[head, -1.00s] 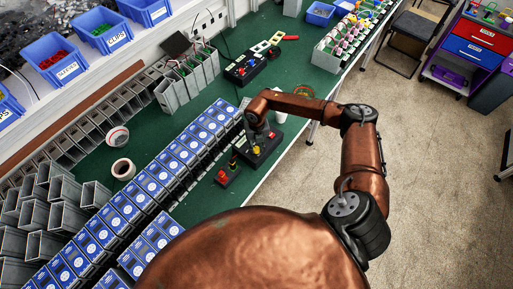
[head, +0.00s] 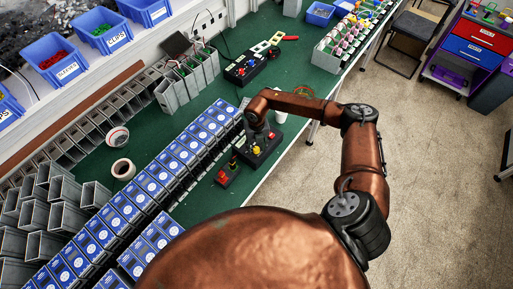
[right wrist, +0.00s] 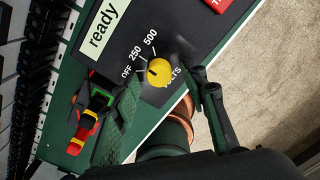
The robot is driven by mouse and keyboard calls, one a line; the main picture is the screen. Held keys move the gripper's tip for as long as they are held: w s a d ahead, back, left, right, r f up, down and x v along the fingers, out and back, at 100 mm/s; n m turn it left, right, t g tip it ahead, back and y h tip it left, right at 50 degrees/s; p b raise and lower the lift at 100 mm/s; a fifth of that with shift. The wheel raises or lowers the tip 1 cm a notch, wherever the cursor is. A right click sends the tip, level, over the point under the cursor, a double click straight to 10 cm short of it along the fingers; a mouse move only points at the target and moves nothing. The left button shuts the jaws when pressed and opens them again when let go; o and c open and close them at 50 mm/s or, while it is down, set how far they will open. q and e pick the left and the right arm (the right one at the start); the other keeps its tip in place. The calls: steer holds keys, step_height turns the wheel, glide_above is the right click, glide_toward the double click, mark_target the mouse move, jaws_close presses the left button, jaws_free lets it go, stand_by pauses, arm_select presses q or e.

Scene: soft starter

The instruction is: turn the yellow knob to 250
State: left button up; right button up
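The yellow knob (head: 257,150) sits on a black tester box (head: 262,158) on the green bench. In the right wrist view the yellow knob (right wrist: 159,71) is marked OFF, 250 and 500 around its left and upper side. Its dark mark lies left of centre, roughly toward OFF. The display (right wrist: 103,28) reads "ready". My right gripper (head: 252,132) is over the box beside the knob. In the wrist view its fingers (right wrist: 167,82) are apart on either side of the knob; I cannot see contact. My left gripper is not in view.
A dark block with a red top (head: 222,176) is just left of the tester. Rows of blue-labelled units (head: 165,165) run along its left. A white tape roll (head: 123,169) lies farther left. The bench edge is close on the right, with open floor beyond.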

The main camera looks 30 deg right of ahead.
mark_target(257, 149)
step_height(257, 149, up, 12)
steer(key=shift+f, duration=0.2)
stand_by(0.5)
